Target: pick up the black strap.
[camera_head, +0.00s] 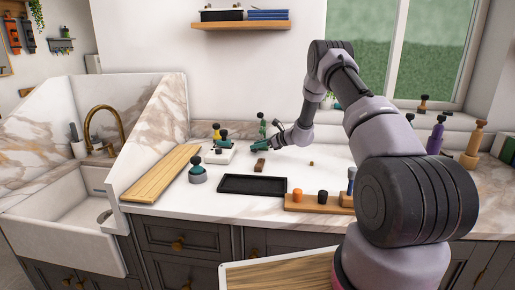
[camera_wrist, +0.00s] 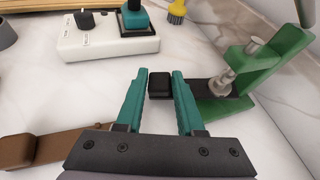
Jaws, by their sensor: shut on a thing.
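My gripper (camera_wrist: 160,78) has two teal fingers, which are shut on the dark block end of the black strap (camera_wrist: 160,86). The strap's thin part runs right behind the right finger toward a green stand (camera_wrist: 240,78) with a metal knob. Whether the strap touches the stand or the worktop is unclear. In the head view my gripper (camera_head: 260,145) is small, at the back of the worktop, and the black strap cannot be made out there.
A brown strap with a block end (camera_wrist: 18,151) lies at the wrist view's lower left. A white box (camera_wrist: 95,43) with knobs stands behind the fingers. A black tray (camera_head: 252,193) and a wooden rack (camera_head: 318,208) lie nearer the front.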

